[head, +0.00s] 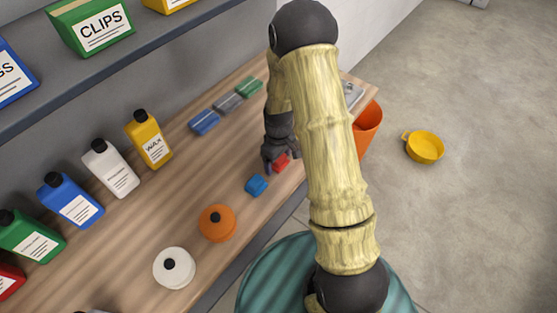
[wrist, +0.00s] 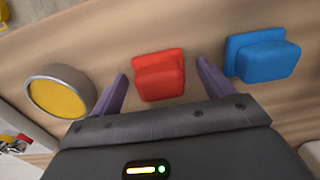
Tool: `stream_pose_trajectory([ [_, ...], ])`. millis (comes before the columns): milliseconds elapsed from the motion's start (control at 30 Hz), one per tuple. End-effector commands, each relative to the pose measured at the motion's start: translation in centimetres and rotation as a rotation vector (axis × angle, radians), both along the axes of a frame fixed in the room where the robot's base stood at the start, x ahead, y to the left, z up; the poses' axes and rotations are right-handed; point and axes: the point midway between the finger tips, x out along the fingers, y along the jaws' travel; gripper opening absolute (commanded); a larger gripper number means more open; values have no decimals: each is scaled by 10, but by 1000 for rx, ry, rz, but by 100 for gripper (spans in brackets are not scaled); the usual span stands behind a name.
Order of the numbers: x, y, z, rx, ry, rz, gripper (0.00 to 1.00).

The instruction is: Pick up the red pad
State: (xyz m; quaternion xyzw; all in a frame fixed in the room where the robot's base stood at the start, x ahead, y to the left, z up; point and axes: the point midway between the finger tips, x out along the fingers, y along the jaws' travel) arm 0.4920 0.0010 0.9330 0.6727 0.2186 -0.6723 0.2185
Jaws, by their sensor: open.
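The red pad (wrist: 158,75) lies on the wooden bench top. In the wrist view it sits between the two fingers of my gripper (wrist: 160,85), with a small gap on each side. The fingers are spread and hold nothing. In the head view my gripper (head: 275,163) is low over the bench, and the red pad (head: 281,162) shows beside its fingers, partly covered by the hand and arm.
A blue pad (wrist: 262,56) lies close to the right finger in the wrist view. A round yellow-topped tin (wrist: 58,92) is left of the left finger. Several bottles, such as the yellow wax bottle (head: 149,139), line the wall. An orange bucket (head: 368,128) stands beyond the bench edge.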

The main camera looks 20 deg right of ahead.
Motion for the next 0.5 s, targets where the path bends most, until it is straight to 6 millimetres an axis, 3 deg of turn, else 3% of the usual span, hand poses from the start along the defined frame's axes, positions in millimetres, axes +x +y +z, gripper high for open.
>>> stream_pose_trajectory([
  [267,0,0,0,0,0,0,78],
  [500,0,0,0,0,0,0,32],
])
